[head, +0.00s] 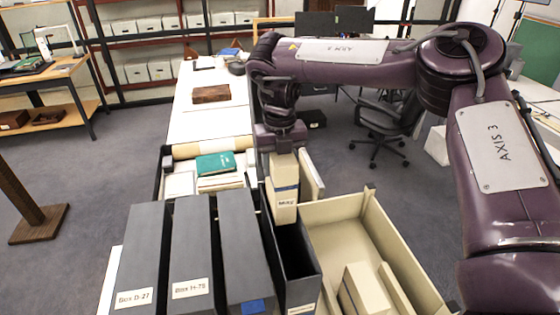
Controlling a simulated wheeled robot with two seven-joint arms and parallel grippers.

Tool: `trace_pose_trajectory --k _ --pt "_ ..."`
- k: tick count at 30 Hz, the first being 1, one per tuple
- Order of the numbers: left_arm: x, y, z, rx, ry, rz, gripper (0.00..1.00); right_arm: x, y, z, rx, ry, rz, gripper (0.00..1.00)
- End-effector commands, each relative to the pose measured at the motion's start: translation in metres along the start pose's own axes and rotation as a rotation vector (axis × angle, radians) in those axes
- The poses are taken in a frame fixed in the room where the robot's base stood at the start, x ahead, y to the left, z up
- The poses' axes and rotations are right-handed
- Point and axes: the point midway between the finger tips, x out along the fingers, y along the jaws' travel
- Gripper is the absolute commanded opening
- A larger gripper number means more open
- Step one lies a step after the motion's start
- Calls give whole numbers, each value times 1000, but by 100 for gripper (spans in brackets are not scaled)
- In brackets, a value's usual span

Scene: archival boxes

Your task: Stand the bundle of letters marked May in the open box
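The bundle of letters marked May (285,187) is a cream upright block with a dark band and a white label. My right gripper (283,153), on the arm from the right, is at its top and appears shut on it; the fingertips are hard to make out. The open box (305,284) is a narrow dark grey box at the right end of the row. The bundle's lower end is at the far part of its mouth; I cannot tell whether it is inside or just above. My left gripper is not in view.
Closed grey boxes (192,250) stand left of the open box. A cream tray (409,262) on the right holds more cream bundles (362,290).

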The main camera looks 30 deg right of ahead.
Motion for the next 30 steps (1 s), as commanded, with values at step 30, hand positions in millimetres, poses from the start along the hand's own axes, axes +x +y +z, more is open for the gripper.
trace_pose_trajectory --k 30 --pt "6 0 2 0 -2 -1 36 20 0 0 0 -2 2 0"
